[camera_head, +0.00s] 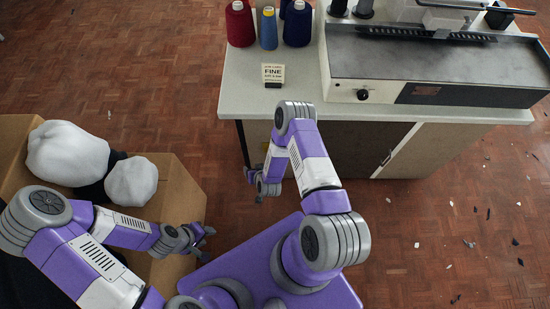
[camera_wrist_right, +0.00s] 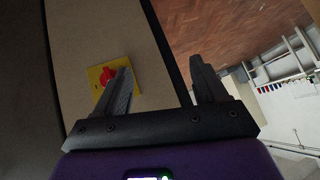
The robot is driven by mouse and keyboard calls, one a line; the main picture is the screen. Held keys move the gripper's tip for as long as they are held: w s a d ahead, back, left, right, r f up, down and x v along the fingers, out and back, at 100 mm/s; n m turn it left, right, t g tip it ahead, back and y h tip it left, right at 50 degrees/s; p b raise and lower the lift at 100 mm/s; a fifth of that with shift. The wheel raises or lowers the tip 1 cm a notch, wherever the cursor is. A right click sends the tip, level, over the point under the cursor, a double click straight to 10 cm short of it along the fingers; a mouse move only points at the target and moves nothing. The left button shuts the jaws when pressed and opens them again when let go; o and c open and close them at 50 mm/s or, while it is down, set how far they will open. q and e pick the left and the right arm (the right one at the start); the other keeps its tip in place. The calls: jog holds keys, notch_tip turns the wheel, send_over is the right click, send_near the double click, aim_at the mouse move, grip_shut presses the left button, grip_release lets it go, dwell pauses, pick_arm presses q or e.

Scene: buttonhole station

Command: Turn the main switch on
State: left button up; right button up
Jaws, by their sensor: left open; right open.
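The main switch shows in the right wrist view as a red rotary knob (camera_wrist_right: 107,76) on a yellow plate (camera_wrist_right: 96,74). The plate sits on a pale panel, and a finger partly covers it. My right gripper (camera_wrist_right: 160,78) is open and empty, with one finger in front of the plate's right side; contact cannot be told. In the head view my right gripper (camera_head: 253,186) is beside the left end of the cabinet, below the worktop. The switch is hidden there. My left gripper (camera_head: 205,244) is open and empty beside the cardboard box.
The worktop (camera_head: 258,98) carries a machine with a black knob (camera_head: 362,94), thread cones (camera_head: 240,24) and a small card (camera_head: 273,73). A cardboard box (camera_head: 185,190) with white bundles (camera_head: 68,153) stands at left. Scraps litter the floor at right.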

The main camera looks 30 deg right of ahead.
jog(key=d+f+m+t+h+b, duration=0.1)
jog(key=d+f+t+h+b, duration=0.3)
jog(key=d+f+t+h, duration=0.4)
pick_arm(q)
notch_tip(320, 180, down, 7)
jog(key=b, duration=0.2)
pick_arm(e)
jog(key=w+d+r+g, duration=0.1)
jog(key=w+d, duration=0.2)
jog(key=w, duration=0.2)
jog(key=shift+d+m+h, duration=0.2)
jog(key=shift+m+h, duration=0.1)
jog(key=shift+h, duration=0.1)
jog(key=shift+w+r, duration=0.1)
jog(key=c, duration=1.1)
jog(key=shift+o, duration=0.2)
